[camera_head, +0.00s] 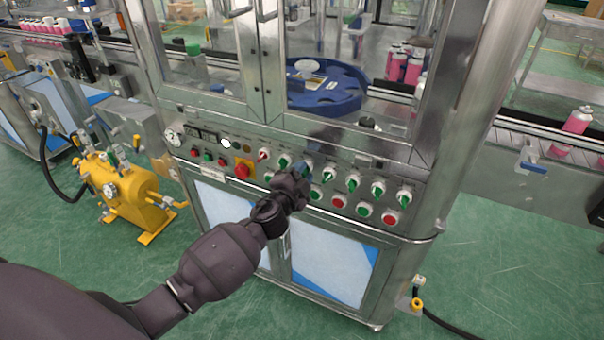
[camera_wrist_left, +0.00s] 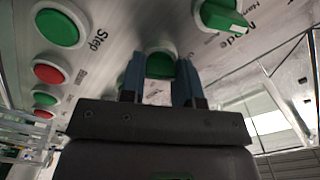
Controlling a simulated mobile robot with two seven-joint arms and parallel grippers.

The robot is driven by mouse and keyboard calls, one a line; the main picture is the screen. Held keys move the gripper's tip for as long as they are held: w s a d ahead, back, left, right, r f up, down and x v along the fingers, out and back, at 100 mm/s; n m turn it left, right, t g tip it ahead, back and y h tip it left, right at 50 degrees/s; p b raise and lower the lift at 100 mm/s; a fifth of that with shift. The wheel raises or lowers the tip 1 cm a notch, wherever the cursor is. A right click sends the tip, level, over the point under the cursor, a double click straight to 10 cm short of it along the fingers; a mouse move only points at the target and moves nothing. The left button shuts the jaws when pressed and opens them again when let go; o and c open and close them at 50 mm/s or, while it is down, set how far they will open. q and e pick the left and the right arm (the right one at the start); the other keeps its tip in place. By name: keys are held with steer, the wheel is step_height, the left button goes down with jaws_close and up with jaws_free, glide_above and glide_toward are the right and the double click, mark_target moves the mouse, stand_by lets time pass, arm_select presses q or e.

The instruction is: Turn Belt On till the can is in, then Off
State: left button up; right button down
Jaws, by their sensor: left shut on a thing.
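My left gripper (camera_head: 302,172) is at the front control panel (camera_head: 238,150) of the machine, and its wrist hides part of the knob row. In the left wrist view its two blue fingers (camera_wrist_left: 160,82) are closed on the sides of a green selector knob (camera_wrist_left: 160,64). I cannot read that knob's label. A green knob marked "Mode" (camera_wrist_left: 222,17) and a green button marked "Step" (camera_wrist_left: 58,27) sit on either side, clear of the fingers. Pink cans (camera_head: 413,70) stand behind the glass near a blue star wheel (camera_head: 345,103). Another pink can (camera_head: 577,121) stands on the conveyor at right. My right gripper is out of view.
More green knobs (camera_head: 353,181) and red buttons (camera_head: 390,218) lie close to the right of my gripper. A red emergency button on a yellow plate (camera_head: 243,169) is to its left. A yellow pump unit (camera_head: 125,190) stands on the floor at left.

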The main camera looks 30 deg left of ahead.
arm_select(q)
steer(key=m+p, duration=0.1)
steer(key=m, duration=1)
steer(key=shift+f+m+p, duration=0.1)
steer(key=shift+m+p, duration=0.25)
steer(key=shift+m, duration=0.05)
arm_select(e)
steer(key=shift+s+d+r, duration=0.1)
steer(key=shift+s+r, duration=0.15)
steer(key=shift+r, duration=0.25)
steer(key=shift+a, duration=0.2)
arm_select(q)
steer(key=o, duration=0.9)
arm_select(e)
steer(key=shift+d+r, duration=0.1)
arm_select(q)
steer(key=shift+s, duration=0.1)
